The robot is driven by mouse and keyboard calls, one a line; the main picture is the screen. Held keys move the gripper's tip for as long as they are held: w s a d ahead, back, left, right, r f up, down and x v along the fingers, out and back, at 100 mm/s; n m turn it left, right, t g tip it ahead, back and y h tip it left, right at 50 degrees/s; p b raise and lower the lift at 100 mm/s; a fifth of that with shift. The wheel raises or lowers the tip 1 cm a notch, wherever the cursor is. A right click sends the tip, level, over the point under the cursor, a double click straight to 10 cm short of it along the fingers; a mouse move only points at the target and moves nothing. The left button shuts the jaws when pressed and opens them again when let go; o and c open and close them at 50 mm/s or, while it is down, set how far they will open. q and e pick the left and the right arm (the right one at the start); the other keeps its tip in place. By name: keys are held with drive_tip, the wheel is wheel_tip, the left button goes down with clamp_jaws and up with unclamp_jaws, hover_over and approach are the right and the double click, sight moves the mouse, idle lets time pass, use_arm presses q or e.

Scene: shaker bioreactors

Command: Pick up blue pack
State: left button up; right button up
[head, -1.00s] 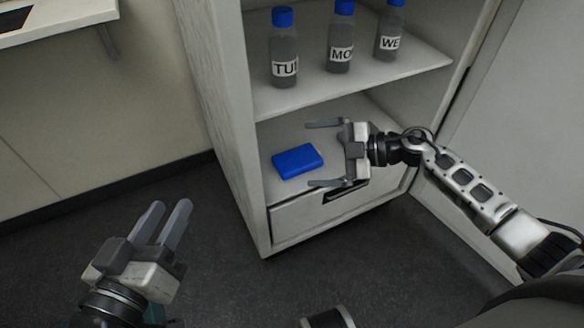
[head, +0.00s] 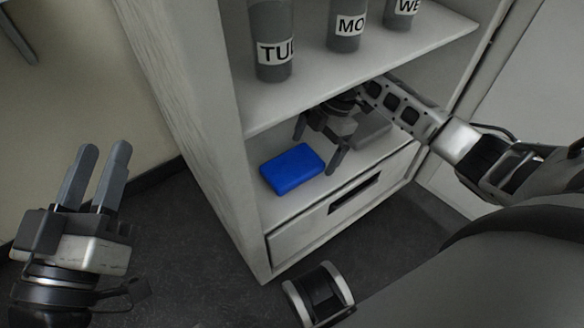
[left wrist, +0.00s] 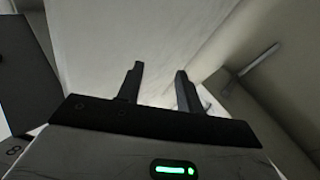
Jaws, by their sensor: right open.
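The blue pack (head: 292,168) lies flat on the lower shelf of the cabinet, near its front left. My right gripper (head: 314,157) is inside the shelf space, just behind and right of the pack, with its two spread fingers pointing down towards it. It is open and empty, and I cannot tell whether a finger touches the pack. My left gripper (head: 104,148) is outside the cabinet at the left, empty, with a gap between its fingers; the gap also shows in the left wrist view (left wrist: 158,72).
The upper shelf (head: 300,95) hangs above my right gripper and holds bottles labelled TU (head: 270,50), MO (head: 346,35) and WE (head: 403,15). A drawer (head: 320,222) is below; the cabinet's side wall (head: 185,110) is at left.

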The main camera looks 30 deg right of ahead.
sight(293, 164)
drive_tip(key=a, duration=0.1)
drive_tip(key=a+b, duration=0.1)
drive_tip(key=a, duration=0.2)
drive_tip(key=shift+s+a+f, duration=0.15)
drive_tip(key=shift+s+a, duration=0.1)
drive_tip(key=shift+s+a+f+b, duration=0.1)
drive_tip(key=shift+a+f+b, duration=0.35)
drive_tip(key=shift+b, duration=0.25)
use_arm(q)
wheel_tip(293, 164, up, 5)
drive_tip(key=m+t+h, duration=0.1)
drive_tip(key=m, duration=0.1)
drive_tip(key=m+t+h, duration=0.1)
drive_tip(key=m+h, duration=0.1)
drive_tip(key=shift+s+a+f+m, duration=0.1)
drive_tip(key=shift+f+m, duration=0.1)
drive_tip(key=shift+m, duration=0.1)
use_arm(e)
drive_tip(key=shift+r, duration=0.1)
drive_tip(key=c, duration=1.2)
